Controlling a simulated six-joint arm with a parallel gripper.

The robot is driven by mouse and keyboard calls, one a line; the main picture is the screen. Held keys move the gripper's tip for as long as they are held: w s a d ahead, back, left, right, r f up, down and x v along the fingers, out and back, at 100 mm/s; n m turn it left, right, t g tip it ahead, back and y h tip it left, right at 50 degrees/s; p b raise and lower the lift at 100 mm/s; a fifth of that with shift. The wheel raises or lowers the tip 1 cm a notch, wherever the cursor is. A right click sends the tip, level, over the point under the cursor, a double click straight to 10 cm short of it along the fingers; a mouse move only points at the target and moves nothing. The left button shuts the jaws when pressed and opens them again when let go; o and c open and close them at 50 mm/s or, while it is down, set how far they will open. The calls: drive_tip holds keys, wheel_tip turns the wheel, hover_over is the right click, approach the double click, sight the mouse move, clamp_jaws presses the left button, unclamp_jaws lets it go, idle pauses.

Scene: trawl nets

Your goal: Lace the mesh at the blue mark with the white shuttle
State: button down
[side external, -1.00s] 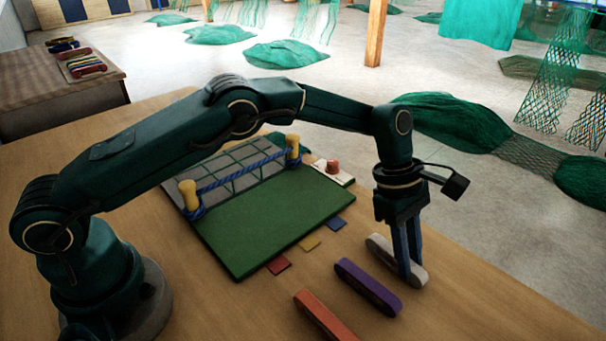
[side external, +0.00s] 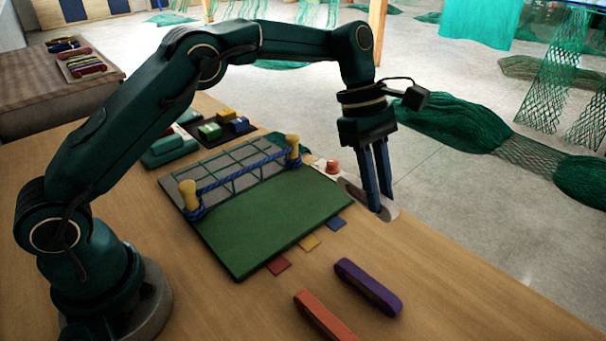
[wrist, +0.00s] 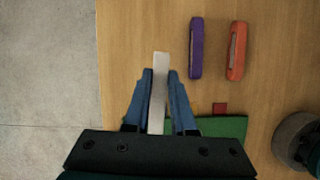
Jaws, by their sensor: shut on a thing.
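My gripper (side external: 378,200) is shut on the white shuttle (side external: 388,212) and holds it up off the table, beyond the right edge of the green board. In the wrist view the white shuttle (wrist: 158,80) stands lengthwise between the blue fingers (wrist: 160,98). The green board (side external: 280,225) carries a grey panel with a mesh (side external: 237,170) and a blue rope between two yellow posts. The blue mark (side external: 336,224) is a small square at the board's front edge, beside a yellow (side external: 309,242) and a red one (side external: 278,265).
A purple shuttle (side external: 368,287) and an orange shuttle (side external: 322,318) lie on the table in front. A white plate with a red knob (side external: 332,167) is behind the gripper. Several coloured blocks (side external: 228,122) sit behind the mesh. The table's right edge is close.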

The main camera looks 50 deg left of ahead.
sight(360, 184)
drive_tip(key=a+r, duration=0.2)
drive_tip(key=a, duration=0.1)
drive_tip(key=shift+w+a, duration=0.1)
drive_tip(key=shift+a, duration=0.25)
drive_tip(key=a+f, duration=0.3)
drive_tip(key=a, duration=0.9)
drive_tip(key=shift+n, duration=0.4)
drive_tip(key=shift+s+f, duration=0.15)
drive_tip(key=shift+f, duration=1.5)
drive_tip(key=shift+s+f, duration=0.1)
drive_tip(key=shift+f, duration=1.5)
drive_tip(key=shift+a+r, duration=0.1)
drive_tip(key=shift+a, duration=3.4)
drive_tip(key=c, duration=0.7)
unclamp_jaws()
